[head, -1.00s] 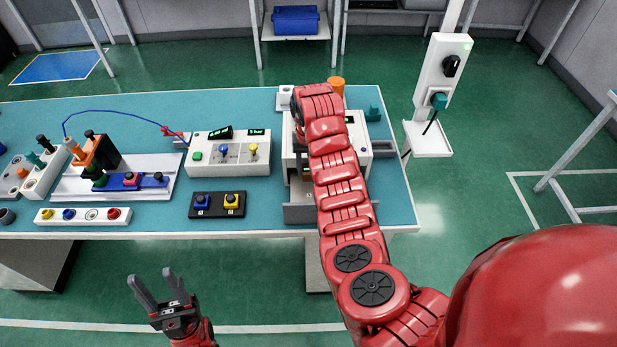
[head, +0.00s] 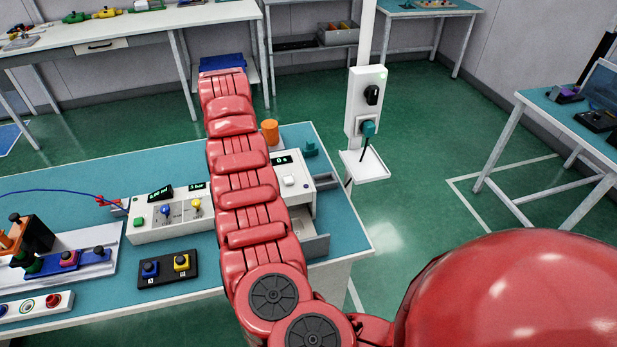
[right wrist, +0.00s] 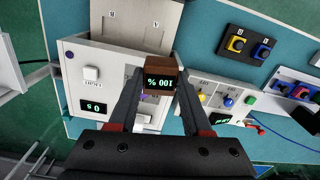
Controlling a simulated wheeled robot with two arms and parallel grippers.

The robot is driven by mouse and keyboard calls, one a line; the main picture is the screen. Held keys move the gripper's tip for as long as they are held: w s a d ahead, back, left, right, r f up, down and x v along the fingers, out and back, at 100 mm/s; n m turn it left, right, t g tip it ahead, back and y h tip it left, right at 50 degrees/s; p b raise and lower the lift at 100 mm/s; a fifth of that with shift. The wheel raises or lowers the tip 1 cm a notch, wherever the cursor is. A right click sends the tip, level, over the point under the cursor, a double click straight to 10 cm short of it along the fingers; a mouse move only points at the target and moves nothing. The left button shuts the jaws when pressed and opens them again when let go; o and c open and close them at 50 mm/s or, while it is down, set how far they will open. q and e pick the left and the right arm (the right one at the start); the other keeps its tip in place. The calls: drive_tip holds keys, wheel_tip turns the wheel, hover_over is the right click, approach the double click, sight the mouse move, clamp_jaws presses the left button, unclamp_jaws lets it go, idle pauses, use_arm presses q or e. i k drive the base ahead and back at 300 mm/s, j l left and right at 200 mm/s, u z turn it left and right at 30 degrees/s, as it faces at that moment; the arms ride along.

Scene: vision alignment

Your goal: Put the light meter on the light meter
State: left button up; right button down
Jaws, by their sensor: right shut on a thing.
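The light meter appears to be the small brown block (right wrist: 160,85) with a lit green display reading "100 %", upside down in the right wrist view. My right gripper (right wrist: 160,88) is shut on it, one finger on each side. The block is over a white box (right wrist: 72,55) with a white button and a display reading "0"; I cannot tell if they touch. In the head view my right arm hides the gripper, the block and part of the white box (head: 308,172). I cannot tell a second light meter apart. My left gripper is not in view.
A grey drawer (head: 316,246) stands open at the box's front. A white panel with switches (head: 150,217) and a black two-button box (head: 167,268) stand to the left. An orange cylinder (head: 270,132) is behind the box. A post with a shelf (head: 364,165) stands past the table's right end.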

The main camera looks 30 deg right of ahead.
sight(339, 222)
drive_tip(key=k+l+z, duration=0.1)
drive_tip(key=l, duration=0.4)
drive_tip(key=k+l+z, duration=0.1)
drive_tip(key=l, duration=0.4)
drive_tip(key=l+z, duration=0.1)
drive_tip(key=l, duration=0.4)
drive_tip(key=k, duration=0.05)
